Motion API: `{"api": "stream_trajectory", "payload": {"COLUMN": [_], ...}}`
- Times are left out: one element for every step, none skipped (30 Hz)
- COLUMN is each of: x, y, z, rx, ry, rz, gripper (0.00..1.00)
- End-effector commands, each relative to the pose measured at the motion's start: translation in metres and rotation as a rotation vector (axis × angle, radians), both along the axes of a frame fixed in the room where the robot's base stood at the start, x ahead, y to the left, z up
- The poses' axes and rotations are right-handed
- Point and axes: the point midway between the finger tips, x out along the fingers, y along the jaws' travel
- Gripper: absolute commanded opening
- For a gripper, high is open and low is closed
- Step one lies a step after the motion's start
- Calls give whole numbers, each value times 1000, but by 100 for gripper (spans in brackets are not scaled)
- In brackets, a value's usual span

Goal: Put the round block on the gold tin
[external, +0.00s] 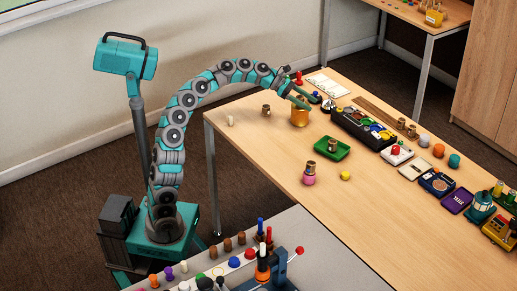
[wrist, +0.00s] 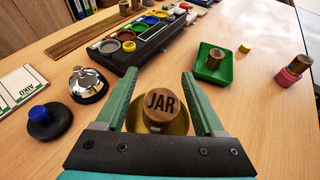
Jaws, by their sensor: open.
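The round block (wrist: 161,102), a wooden cylinder with "JAR" on its top face, appears to sit upright on the gold tin (wrist: 176,126), seen from above in the wrist view. In the external view the gold tin (external: 299,117) stands near the table's far left part, below my gripper (external: 298,93). My gripper (wrist: 160,73) is open, with one green finger on each side of the block. Small gaps show between the fingers and the block. The block hides much of the tin's top.
A green tray (wrist: 200,72) holding a brown cylinder is to the right. A pink block (wrist: 288,80) with a cylinder on it stands farther right. A silver bell (wrist: 87,84) and a dark round piece with a blue knob (wrist: 50,122) are to the left. A black paint tray (wrist: 150,45) lies beyond.

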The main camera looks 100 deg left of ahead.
Motion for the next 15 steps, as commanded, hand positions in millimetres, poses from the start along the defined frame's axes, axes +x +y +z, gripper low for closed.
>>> {"api": "stream_trajectory", "payload": {"x": [0,0,0,-1,-4,-8,-12,-16,-21,-26,-30,-37,-41,-46,-52], "y": [0,0,0,0,1,2,3,4,5,6,8,9,10,12,13], "z": [0,1,1,3,5,7,9,10,13,15,16,19,21,23,26], "rx": [0,0,0,0,0,0,0,-1,-1,-1,-1,-1,-1,-1,0], "ry": [0,0,0,0,-1,-1,-1,-1,-1,-1,-1,-1,-1,-2,-2], "rz": [0,0,1,1,1,1,1,0,0,0,0,0,1,2,3], "gripper": [70,70,70,70,70,70,70,70,70,70,70,70,70,70,70]}}
